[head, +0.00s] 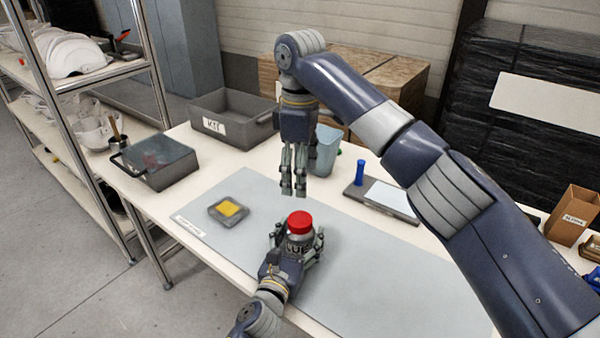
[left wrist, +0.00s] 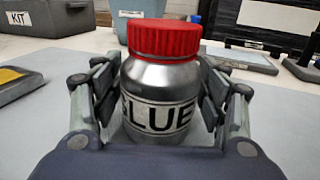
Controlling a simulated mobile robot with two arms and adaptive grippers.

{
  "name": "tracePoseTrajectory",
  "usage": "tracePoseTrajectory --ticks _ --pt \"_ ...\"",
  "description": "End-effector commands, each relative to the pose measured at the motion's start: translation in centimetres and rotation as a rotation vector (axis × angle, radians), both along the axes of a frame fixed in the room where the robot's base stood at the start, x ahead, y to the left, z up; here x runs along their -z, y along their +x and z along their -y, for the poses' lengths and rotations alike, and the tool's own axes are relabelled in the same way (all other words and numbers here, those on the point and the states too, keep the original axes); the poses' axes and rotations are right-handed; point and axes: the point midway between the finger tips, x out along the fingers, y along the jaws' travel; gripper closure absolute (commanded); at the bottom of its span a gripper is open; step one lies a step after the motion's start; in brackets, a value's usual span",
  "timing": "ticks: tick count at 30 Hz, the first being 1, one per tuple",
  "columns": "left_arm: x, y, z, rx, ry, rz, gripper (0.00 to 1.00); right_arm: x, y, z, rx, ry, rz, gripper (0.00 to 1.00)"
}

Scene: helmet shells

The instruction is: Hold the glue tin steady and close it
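The glue tin (head: 299,243) is a silver tin with a "GLUE" label, standing upright on the grey mat. It fills the middle of the left wrist view (left wrist: 160,95). A red ribbed cap (head: 300,223) sits level on top of it; I cannot tell how tight it is. My left gripper (head: 298,246) has its fingers on both sides of the tin's body, and the pads appear to touch it. My right gripper (head: 294,192) points down above the mat, behind and above the cap, holding nothing. Its finger opening is hard to judge from this side.
A yellow pad in a grey dish (head: 228,209) lies left of the tin on the mat (head: 375,270). The mat's right side is clear.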

Motion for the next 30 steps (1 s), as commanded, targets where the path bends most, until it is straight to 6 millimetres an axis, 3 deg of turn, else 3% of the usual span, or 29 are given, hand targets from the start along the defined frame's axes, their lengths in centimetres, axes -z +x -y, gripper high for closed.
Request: tracePoseTrajectory --ticks 14,30 --pt "0.0 -0.6 -0.3 0.0 0.001 0.0 0.2 0.0 0.0 0.0 0.0 0.0 0.0 0.32" --pt "0.1 -10.0 -3.6 0.0 0.0 -0.002 0.2 0.0 0.0 0.0 0.0 0.0 0.0 0.32"
